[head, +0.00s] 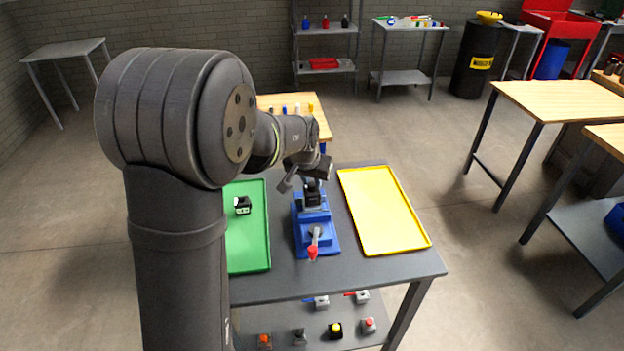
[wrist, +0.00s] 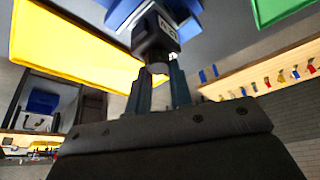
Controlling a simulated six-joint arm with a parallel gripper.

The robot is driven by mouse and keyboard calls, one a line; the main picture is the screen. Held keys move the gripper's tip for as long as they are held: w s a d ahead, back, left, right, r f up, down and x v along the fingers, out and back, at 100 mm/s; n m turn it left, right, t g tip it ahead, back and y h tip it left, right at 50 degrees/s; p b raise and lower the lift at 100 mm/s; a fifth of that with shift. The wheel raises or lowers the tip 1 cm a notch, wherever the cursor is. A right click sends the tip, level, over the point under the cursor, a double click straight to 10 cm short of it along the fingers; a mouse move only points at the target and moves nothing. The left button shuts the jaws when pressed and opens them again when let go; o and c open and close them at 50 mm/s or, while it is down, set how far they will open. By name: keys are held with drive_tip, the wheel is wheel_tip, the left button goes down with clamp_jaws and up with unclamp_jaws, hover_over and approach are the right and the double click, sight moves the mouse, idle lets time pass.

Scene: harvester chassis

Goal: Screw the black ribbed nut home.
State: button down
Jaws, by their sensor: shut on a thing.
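A blue vise (head: 318,243) with a red-tipped handle stands on the grey table between two trays. A black part with a small pale label sits in its jaws, seen in the wrist view (wrist: 153,32). My gripper (head: 306,184) is over the vise, close against this part. In the wrist view my two fingers (wrist: 159,80) close around the small round end of the black part, where the black ribbed nut is. The ribs do not show clearly, and the fingers hide most of the nut. How far it sits on its thread cannot be seen.
A green tray (head: 252,256) on the left holds a small black-and-white part (head: 242,205). The yellow tray (head: 383,211) on the right is empty. Several coloured small parts lie on the shelf below. A wooden bench (head: 322,127) with small coloured items stands behind.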

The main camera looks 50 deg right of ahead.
drive_tip(key=shift+m, duration=0.5)
drive_tip(key=m+g, duration=0.2)
drive_tip(key=m, duration=0.3)
drive_tip(key=shift+m, duration=0.3)
drive_tip(key=m+g, duration=0.1)
drive_tip(key=m, duration=0.1)
drive_tip(key=m+g, duration=0.1)
drive_tip(key=m, duration=0.1)
drive_tip(key=shift+m+y, duration=0.4)
idle(0.3)
drive_tip(key=shift+f+m+g+y, duration=0.1)
drive_tip(key=shift+m+g+y, duration=0.25)
drive_tip(key=shift+m, duration=0.75)
drive_tip(key=m+y, duration=0.1)
drive_tip(key=m, duration=0.2)
drive_tip(key=shift+g, duration=0.35)
